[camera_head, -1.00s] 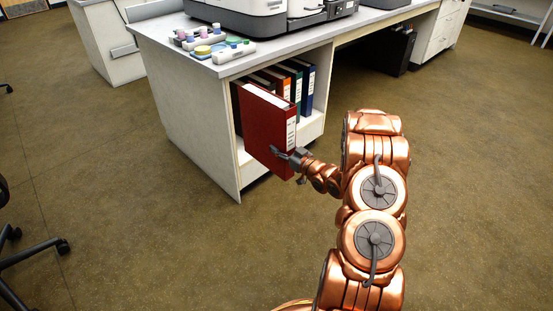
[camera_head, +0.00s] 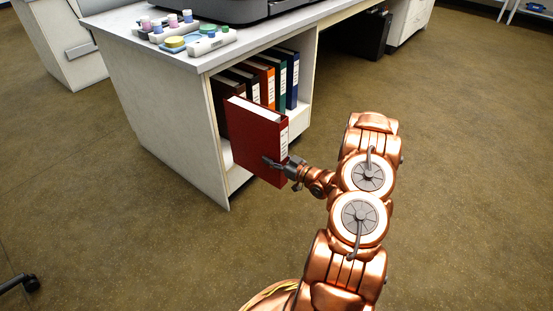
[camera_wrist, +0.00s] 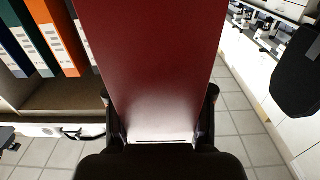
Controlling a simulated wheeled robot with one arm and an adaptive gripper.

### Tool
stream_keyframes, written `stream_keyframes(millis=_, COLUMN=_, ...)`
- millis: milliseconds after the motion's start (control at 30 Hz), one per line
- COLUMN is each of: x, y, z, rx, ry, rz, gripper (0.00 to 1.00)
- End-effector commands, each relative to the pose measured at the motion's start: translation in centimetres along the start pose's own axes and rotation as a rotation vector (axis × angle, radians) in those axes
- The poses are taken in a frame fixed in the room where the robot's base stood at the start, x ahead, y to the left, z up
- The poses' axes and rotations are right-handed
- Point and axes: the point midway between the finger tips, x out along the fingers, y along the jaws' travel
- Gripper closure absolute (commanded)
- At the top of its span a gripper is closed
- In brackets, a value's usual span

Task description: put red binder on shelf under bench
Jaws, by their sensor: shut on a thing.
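The red binder (camera_head: 258,139) is upright, its labelled spine facing my arm. My gripper (camera_head: 281,165) is shut on its lower spine side and holds it in front of the shelf opening. In the wrist view the red binder (camera_wrist: 150,65) fills the middle, between the two fingers of my gripper (camera_wrist: 160,130). The shelf under the bench (camera_head: 238,178) holds a row of upright binders: dark ones, an orange binder (camera_head: 266,85), a green binder and a blue binder (camera_head: 293,80). The red binder hides part of the shelf floor and the dark binders.
The bench top (camera_head: 120,22) overhangs the shelf, with colored bottles and tube racks (camera_head: 186,38) near its corner. The bench's side panel (camera_head: 165,125) bounds the shelf on the left. In the wrist view, bare shelf floor (camera_wrist: 65,95) shows before the standing binders.

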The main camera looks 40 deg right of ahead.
Motion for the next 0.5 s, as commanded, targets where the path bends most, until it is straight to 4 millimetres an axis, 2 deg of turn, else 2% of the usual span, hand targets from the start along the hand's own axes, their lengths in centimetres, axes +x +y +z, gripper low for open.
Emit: stream_keyframes(millis=500, x=5.0, y=-0.2, z=0.1, rx=0.000, ry=0.004, rz=-0.004, gripper=1.00)
